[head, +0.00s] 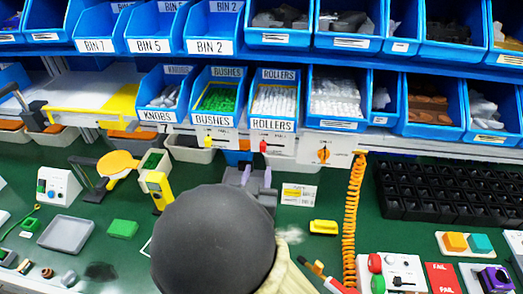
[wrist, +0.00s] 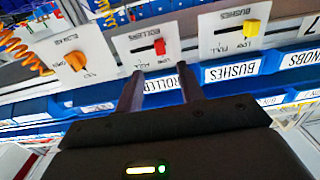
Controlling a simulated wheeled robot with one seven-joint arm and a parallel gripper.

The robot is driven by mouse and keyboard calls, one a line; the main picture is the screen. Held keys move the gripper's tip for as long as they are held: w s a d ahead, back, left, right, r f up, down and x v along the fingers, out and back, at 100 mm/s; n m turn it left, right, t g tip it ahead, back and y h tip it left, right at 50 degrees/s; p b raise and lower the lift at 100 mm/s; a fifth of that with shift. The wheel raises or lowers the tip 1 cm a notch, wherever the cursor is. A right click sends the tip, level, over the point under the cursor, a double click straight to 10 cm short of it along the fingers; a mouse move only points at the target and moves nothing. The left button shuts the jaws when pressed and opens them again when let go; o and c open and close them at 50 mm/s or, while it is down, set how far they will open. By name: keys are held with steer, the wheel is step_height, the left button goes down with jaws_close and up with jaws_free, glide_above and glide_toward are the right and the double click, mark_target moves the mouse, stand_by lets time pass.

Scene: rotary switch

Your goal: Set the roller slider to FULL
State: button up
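The roller slider is a red knob (wrist: 159,47) on a white plate (wrist: 140,42) under the ROLLERS bin. In the wrist view, the knob sits at the right end of its slot. A small label resembling FULL is by the left end, but is hard to read. The red knob also shows in the head view (head: 263,146), at the left of its plate. My gripper (wrist: 160,84) is open and empty, its two fingers pointing toward this plate. It is apart from the knob. In the head view my gripper (head: 256,178) is partly hidden by my dark arm link.
The yellow BUSHES slider (wrist: 251,29) is on the neighbouring plate. An orange rotary knob (wrist: 75,62) is on the other side, with an orange coiled cable (head: 354,215) hanging nearby. Blue bins (head: 273,100) stand above the plates. A green bench with scattered parts lies below.

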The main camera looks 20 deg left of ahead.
mark_target(262, 149)
steer(key=p+x, duration=0.1)
steer(key=x, duration=0.7)
steer(key=shift+w+a, duration=0.15)
steer(key=shift+w, duration=0.05)
jaws_close()
